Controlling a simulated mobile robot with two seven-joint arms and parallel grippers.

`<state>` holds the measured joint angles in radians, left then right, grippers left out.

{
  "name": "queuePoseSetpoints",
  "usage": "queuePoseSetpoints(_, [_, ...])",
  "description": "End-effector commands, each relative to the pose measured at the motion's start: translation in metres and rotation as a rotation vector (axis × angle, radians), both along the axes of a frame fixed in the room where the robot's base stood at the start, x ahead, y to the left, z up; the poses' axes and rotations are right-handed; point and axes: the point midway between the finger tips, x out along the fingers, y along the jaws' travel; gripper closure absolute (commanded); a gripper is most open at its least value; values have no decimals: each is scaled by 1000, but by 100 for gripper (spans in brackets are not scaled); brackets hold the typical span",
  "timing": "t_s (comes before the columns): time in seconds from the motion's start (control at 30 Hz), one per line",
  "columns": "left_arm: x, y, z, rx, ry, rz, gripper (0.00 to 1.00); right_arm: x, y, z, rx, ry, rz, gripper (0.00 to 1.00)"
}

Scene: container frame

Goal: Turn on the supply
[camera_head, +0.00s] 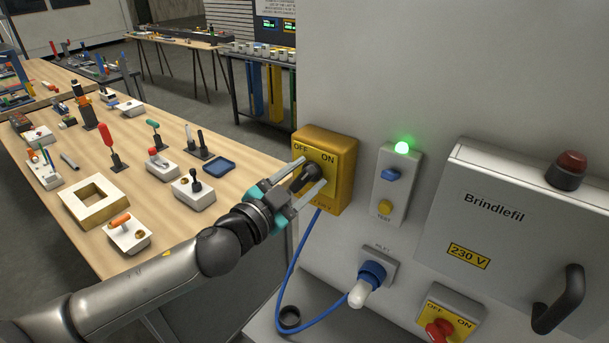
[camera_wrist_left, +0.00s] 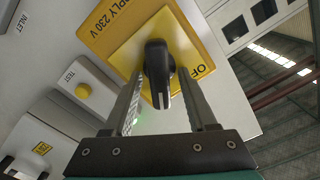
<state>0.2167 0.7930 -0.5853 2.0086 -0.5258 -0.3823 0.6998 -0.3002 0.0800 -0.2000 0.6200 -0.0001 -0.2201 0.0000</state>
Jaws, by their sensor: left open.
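The yellow supply box (camera_head: 345,178), marked OFF and ON, is mounted on the grey panel left of a lit green lamp. In the left wrist view the supply box (camera_wrist_left: 108,28) reads "SUPPLY 230 V". Its black rotary knob (camera_wrist_left: 157,72) stands between the two fingers of my left gripper (camera_wrist_left: 166,118), with the OFF mark to its right. Gaps show beside the knob, so the gripper is open around it. In the head view the left gripper (camera_head: 302,186) partly hides the knob. I cannot tell which mark the knob points to. My right gripper is out of view.
Right of the supply box is a test unit (camera_head: 395,190) with the lit green lamp (camera_head: 402,148). A blue inlet plug (camera_head: 371,273), a red switch (camera_head: 439,330) and a "Brindlefil" cabinet (camera_head: 505,235) are nearby. A cluttered wooden table (camera_head: 150,195) stands left.

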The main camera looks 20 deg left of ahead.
Motion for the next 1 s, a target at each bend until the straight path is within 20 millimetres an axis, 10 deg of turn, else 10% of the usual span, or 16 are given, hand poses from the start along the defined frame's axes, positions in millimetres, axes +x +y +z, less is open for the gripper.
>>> queuePoseSetpoints(0.17, [0, 0, 0, 0, 0, 0, 44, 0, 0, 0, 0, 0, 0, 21])
queuePoseSetpoints(0.67, [0, 0, 0, -1, 0, 0, 100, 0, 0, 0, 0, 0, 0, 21])
queuePoseSetpoints(1.0, [-1, -1, 0, 107, -40, -1, 100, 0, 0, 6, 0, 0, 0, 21])
